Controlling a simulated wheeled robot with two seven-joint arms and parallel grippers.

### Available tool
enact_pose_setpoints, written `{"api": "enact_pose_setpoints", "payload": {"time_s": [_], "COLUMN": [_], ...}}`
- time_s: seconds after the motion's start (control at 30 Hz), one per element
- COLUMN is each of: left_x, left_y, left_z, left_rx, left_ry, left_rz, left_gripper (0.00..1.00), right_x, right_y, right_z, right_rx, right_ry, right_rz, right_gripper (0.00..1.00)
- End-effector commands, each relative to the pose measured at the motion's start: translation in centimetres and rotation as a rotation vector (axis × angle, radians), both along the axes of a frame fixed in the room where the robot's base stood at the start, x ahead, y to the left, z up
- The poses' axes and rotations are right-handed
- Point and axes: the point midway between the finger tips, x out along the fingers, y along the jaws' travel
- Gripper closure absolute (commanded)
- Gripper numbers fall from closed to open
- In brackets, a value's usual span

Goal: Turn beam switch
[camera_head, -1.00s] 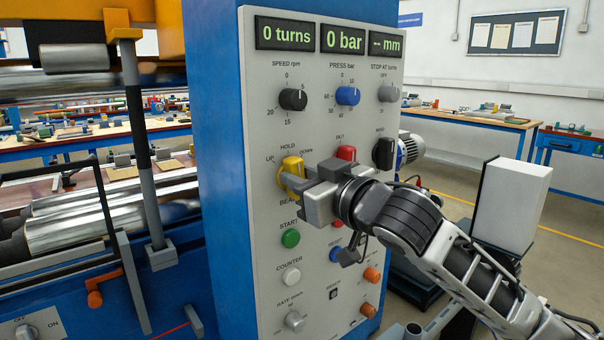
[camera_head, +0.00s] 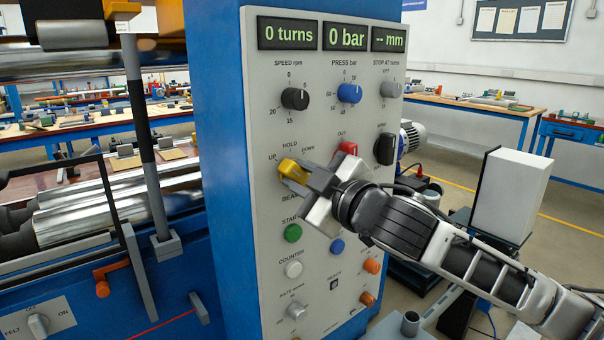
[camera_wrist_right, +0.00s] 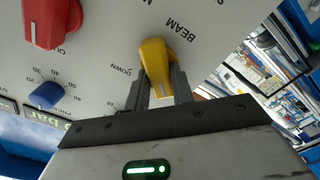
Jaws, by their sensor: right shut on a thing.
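The yellow beam switch (camera_head: 288,170) is on the left of the grey control panel (camera_head: 262,112), among the labels UP, HOLD, DOWN and BEAM. Its handle sits at a slant in the head view. My right gripper (camera_head: 300,174) is shut on the yellow switch handle. Which label that line points to is hard to tell. My left gripper is not in view.
Red (camera_head: 346,149) and black (camera_head: 384,149) switches sit right of the gripper. Speed (camera_head: 295,98) and press (camera_head: 349,93) knobs are above, the green start button (camera_head: 292,233) below. A machine with steel rollers (camera_head: 100,215) stands left of the panel.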

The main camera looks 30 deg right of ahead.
Motion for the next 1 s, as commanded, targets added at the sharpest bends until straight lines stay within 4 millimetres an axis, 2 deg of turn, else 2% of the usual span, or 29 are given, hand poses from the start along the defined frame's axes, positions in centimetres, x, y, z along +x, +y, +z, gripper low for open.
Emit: {"api": "enact_pose_setpoints", "payload": {"time_s": [0.47,0.5,0.57,1.0], "left_x": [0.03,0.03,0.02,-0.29], "left_y": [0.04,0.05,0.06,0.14], "left_z": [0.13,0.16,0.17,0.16], "left_rx": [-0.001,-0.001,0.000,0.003], "left_ry": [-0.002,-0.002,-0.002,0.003], "left_rz": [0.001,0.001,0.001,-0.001], "left_gripper": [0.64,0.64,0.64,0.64], "right_x": [-0.01,-0.01,-0.01,-0.09], "right_y": [0.05,0.05,0.05,0.25], "right_z": [0.04,0.04,0.04,0.03], "right_rx": [-0.020,-0.020,-0.020,-0.016], "right_ry": [-0.004,-0.004,-0.004,-0.002], "right_rz": [0.001,0.001,0.001,0.006], "right_gripper": [0.99,0.71,0.55,0.55]}}
